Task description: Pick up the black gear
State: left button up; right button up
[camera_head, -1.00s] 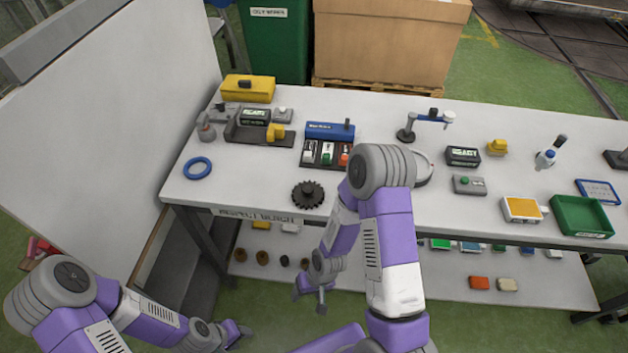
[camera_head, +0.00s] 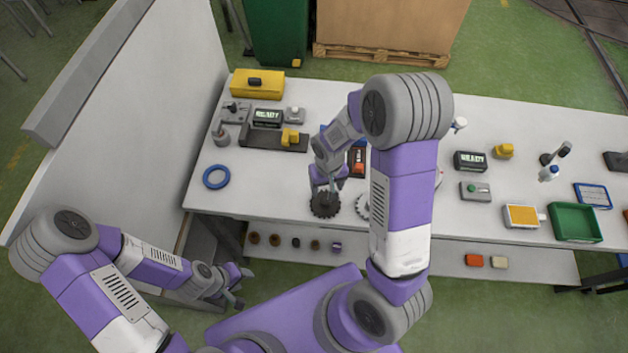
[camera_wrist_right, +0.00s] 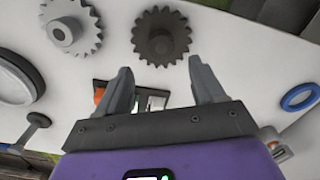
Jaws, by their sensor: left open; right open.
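The black gear (camera_head: 325,204) lies flat near the front edge of the white bench, and it also shows in the right wrist view (camera_wrist_right: 161,40). My right gripper (camera_head: 328,186) is above the bench at the gear, pointing down. In the right wrist view its two fingers (camera_wrist_right: 160,78) are spread apart with nothing between them, and the gear shows beyond their tips. My left gripper (camera_head: 237,284) is low at the left, off the bench and away from the gear. It looks empty.
A lighter grey gear (camera_wrist_right: 72,28) lies beside the black one. A blue ring (camera_head: 216,176) lies to the left. A dark tray (camera_head: 258,138) with a yellow block stands behind. A green tray (camera_head: 574,222) is at the far right. My right arm hides the bench middle.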

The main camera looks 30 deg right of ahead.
aim_at(325, 198)
jog(key=shift+w+f, duration=0.15)
jog(key=shift+w, duration=0.05)
jog(key=shift+s+f, duration=0.3)
jog(key=shift+f, duration=0.25)
jog(key=shift+s+f, duration=0.25)
jog(key=shift+f, duration=0.25)
jog(key=f, duration=0.4)
jog(key=shift+w+a+f, duration=0.15)
jog(key=shift+w+f, duration=0.05)
jog(key=shift+f, duration=0.2)
grip_shut()
